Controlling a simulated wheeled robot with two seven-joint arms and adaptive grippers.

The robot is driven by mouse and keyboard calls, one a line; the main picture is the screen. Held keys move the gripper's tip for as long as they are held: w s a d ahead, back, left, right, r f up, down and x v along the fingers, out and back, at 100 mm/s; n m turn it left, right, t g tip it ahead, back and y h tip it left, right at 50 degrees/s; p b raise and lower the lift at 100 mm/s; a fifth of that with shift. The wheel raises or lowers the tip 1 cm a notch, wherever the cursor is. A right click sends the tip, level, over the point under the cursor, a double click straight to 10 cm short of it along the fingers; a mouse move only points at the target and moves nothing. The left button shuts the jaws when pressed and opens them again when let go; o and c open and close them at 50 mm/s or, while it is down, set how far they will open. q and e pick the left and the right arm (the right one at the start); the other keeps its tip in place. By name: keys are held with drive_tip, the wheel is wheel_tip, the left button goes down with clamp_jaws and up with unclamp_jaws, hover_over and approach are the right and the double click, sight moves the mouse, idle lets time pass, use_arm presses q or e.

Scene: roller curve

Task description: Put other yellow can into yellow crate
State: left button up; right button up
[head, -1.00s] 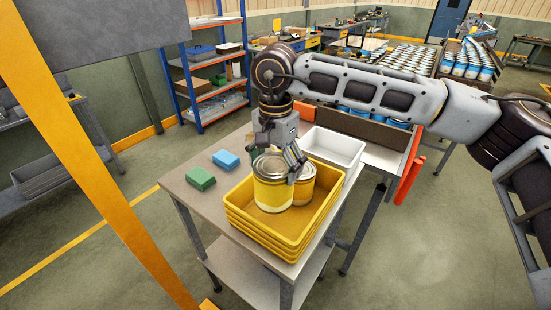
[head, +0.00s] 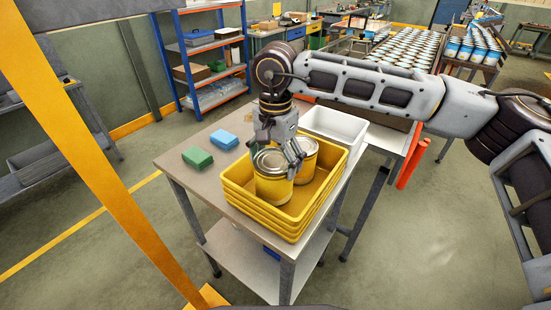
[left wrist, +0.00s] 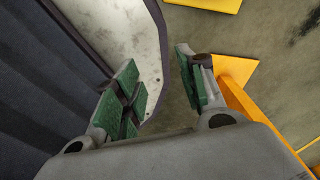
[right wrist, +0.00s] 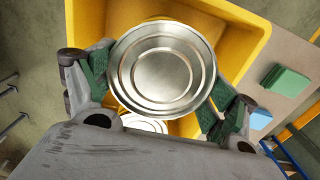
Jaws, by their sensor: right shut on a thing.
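A yellow can (head: 273,187) with a silver lid is inside the yellow crate (head: 262,222), on its left side. My right gripper (head: 279,155) is shut around this can from above. The can's lid fills the middle of the right wrist view (right wrist: 162,68), with a finger on either side. A second yellow can (head: 308,163) is in the crate just behind it, partly hidden by the gripper. Whether the held can touches the crate floor is hard to tell. My left gripper (left wrist: 160,88) is open and empty in the left wrist view, away from the crate.
A green box (head: 197,158) and a blue box (head: 224,140) lie on the table left of the crate. A white bin (head: 336,128) stands behind it. An orange post (head: 85,140) crosses the left side. Many blue-and-white cans (head: 405,52) stand farther back.

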drive_tip(key=shift+f+b, duration=1.3)
drive_tip(key=shift+f, duration=0.4)
drive_tip(key=o, duration=1.3)
drive_tip(key=shift+o, duration=0.2)
drive_tip(key=shift+r, duration=0.1)
drive_tip(key=shift+r+p, duration=1.85)
drive_tip(key=shift+r, duration=2.3)
drive_tip(key=shift+w, duration=0.1)
